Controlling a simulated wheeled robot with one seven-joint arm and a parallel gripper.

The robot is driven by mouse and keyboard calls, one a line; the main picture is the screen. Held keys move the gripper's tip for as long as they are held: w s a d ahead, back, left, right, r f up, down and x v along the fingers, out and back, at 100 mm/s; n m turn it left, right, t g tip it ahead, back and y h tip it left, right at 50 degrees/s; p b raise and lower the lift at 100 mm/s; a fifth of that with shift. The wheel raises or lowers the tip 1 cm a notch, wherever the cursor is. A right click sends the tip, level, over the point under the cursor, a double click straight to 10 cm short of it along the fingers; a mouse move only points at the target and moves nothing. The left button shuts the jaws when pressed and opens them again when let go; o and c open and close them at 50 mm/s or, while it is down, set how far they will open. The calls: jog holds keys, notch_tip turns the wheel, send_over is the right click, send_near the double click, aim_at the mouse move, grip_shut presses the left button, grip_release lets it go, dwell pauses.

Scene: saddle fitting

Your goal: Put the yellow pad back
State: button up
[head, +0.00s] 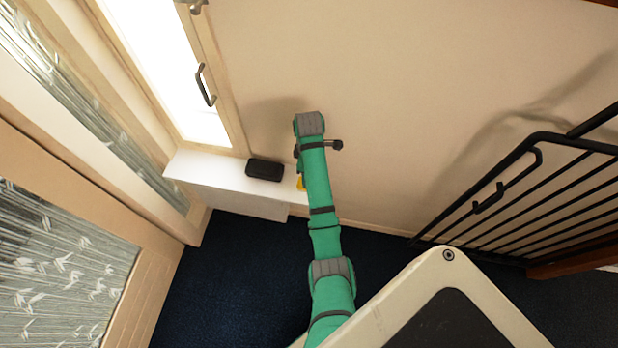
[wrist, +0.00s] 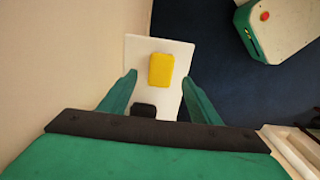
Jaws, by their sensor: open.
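The yellow pad (wrist: 161,70) lies on a white ledge (wrist: 143,47) in the wrist view, towards the ledge's far end. In the head view only a sliver of the pad (head: 301,183) shows beside my arm, which hides the rest. My gripper (wrist: 158,80) is open above the ledge, its two green fingers apart on either side, with the pad between and slightly beyond the fingertips. The fingers do not appear to touch the pad. A black block (head: 264,170) sits on the same ledge, and its edge also shows in the wrist view (wrist: 144,110), nearer the gripper's palm.
A window with a handle (head: 205,85) stands behind the ledge at left. A black metal railing (head: 530,185) is at right. Dark blue carpet (head: 235,270) lies below the ledge, and a plain wall rises behind it.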

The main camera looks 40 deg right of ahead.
notch_tip(320, 180, up, 4)
jog(key=shift+r, duration=0.15)
dwell(0.3)
jog(key=shift+a, duration=0.1)
